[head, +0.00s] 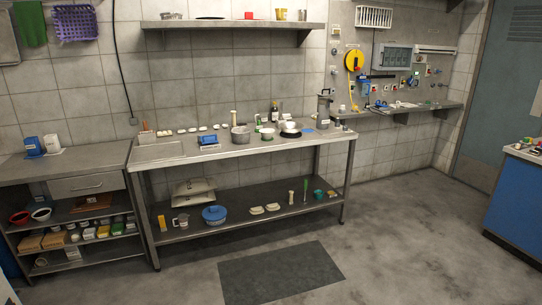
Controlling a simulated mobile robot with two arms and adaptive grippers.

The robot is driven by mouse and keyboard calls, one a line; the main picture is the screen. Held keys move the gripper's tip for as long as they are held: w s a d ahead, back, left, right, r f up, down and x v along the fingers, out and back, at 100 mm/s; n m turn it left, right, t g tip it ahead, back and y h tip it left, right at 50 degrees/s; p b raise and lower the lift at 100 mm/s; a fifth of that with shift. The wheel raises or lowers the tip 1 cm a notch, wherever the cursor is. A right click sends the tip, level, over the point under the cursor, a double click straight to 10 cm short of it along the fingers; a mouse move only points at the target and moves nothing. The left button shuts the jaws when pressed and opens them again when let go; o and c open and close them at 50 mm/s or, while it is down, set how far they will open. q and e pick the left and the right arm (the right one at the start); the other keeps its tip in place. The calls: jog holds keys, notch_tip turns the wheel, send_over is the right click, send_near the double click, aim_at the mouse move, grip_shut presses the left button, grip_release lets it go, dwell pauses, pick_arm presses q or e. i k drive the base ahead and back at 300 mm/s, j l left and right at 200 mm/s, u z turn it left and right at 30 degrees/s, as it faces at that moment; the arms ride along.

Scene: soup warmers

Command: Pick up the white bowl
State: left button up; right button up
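A white bowl (41,213) sits on the upper shelf of the left cabinet, just right of a red bowl (19,217). Another small white, bowl-like thing (290,125) shows on the long steel table, at or on a dark pan (290,134); it is too small to tell exactly what it is. Neither of my grippers shows in the head view.
The long steel table (175,152) has a lower shelf with a blue-lidded pot (214,214). A steel pot (240,134) and scale (209,141) stand on top. A blue counter (517,210) is at right. The floor around the dark mat (280,275) is clear.

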aim_at(267, 134)
jog(key=i, duration=1.9)
